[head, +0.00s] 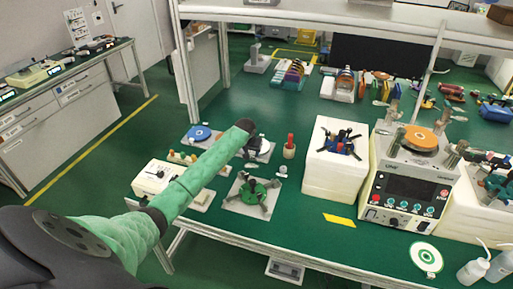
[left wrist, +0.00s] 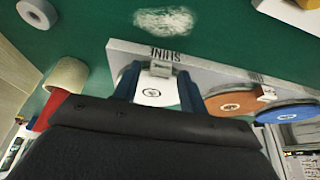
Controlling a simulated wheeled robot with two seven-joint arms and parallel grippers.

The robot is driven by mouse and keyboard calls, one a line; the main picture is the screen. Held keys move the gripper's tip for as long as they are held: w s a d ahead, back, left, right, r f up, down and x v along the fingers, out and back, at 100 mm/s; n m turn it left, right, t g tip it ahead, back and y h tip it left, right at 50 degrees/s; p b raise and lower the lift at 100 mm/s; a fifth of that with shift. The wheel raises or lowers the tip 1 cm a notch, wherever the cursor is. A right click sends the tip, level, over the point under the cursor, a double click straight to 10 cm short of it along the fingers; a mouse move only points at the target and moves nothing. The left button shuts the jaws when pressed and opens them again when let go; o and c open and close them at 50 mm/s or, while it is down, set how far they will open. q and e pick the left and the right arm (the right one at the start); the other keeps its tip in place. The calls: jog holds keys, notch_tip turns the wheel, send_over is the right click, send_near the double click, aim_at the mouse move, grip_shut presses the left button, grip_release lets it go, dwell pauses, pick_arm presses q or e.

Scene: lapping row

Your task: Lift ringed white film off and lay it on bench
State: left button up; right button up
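In the left wrist view a round white film (left wrist: 157,92) with a small dark ring mark at its middle lies at a grey plate (left wrist: 215,72) lettered "SHINE", beside a small metal clip (left wrist: 160,69). My left gripper (left wrist: 156,80) has its two blue fingers apart, one on each side of the white film. I cannot tell whether they touch it. In the head view my left gripper (head: 250,128) is over the back-left bench, and the film is only partly visible there. A white disc with a green ring (head: 426,257) lies on the bench at right. My right gripper is not in view.
An orange disc (left wrist: 236,100) and a blue disc (left wrist: 288,111) sit beside the film. A red peg in a cream holder (head: 289,147) stands right of my gripper. White blocks (head: 333,177) and a lapping machine (head: 408,190) stand farther right. The front bench (head: 310,235) has free room.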

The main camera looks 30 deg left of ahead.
pick_arm(q)
jog(key=c, duration=0.8)
jog(key=shift+r, duration=0.15)
